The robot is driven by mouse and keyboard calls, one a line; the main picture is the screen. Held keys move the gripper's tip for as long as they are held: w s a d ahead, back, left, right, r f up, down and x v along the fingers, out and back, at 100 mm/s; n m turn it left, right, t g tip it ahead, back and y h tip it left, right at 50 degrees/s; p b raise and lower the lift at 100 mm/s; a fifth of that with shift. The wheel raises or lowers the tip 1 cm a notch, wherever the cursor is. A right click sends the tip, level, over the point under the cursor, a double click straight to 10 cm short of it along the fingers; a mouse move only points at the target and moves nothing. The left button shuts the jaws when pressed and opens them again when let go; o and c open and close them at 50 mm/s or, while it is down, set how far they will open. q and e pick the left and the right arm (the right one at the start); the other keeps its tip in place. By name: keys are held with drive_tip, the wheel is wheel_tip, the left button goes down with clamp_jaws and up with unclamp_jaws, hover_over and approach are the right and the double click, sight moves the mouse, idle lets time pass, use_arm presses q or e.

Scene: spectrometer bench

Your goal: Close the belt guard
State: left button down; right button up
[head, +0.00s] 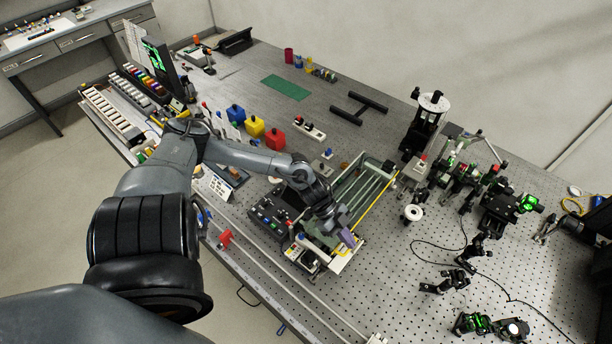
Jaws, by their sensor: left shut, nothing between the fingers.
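A belt unit (384,174) with long grey-green parallel strips and a yellow strip along its right side sits on the perforated bench, right of centre. I cannot clearly tell the belt guard apart from the rest of this unit, and its angle is not readable. My left gripper (348,240) is over the near end of the unit, fingers shut and empty. Whether it touches the unit cannot be told. My left wrist and forearm hide part of the unit's left side. My right gripper is not in view.
A black control box (268,215) stands left of the unit, with blue, yellow and red blocks (274,139) behind it. Dark optical mounts (500,208) and cables crowd the right. A red piece (225,238) is near the front edge.

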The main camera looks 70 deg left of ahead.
use_arm(q)
drive_tip(key=shift+w+d+f, duration=0.15)
drive_tip(key=shift+d+f, duration=0.05)
drive_tip(key=shift+f, duration=1.05)
drive_tip(key=r+p, duration=0.4)
drive_tip(key=r, duration=0.1)
drive_tip(key=shift+w+d+r, duration=0.1)
drive_tip(key=shift+w+d, duration=0.15)
drive_tip(key=v, duration=0.4)
drive_tip(key=shift+s+r+p, duration=0.1)
drive_tip(key=shift+r+p, duration=0.15)
drive_tip(key=shift+p, duration=0.05)
drive_tip(key=shift+s+a+r+p, duration=0.2)
drive_tip(key=shift+a+r+p, duration=0.2)
drive_tip(key=shift+r, duration=0.3)
drive_tip(key=shift+s+a+r+p, duration=0.25)
drive_tip(key=shift+r+p, duration=0.2)
drive_tip(key=shift+r, duration=0.2)
drive_tip(key=shift+s+a+r+p, duration=0.15)
drive_tip(key=shift+a+r+p, duration=0.25)
drive_tip(key=shift+r, duration=0.3)
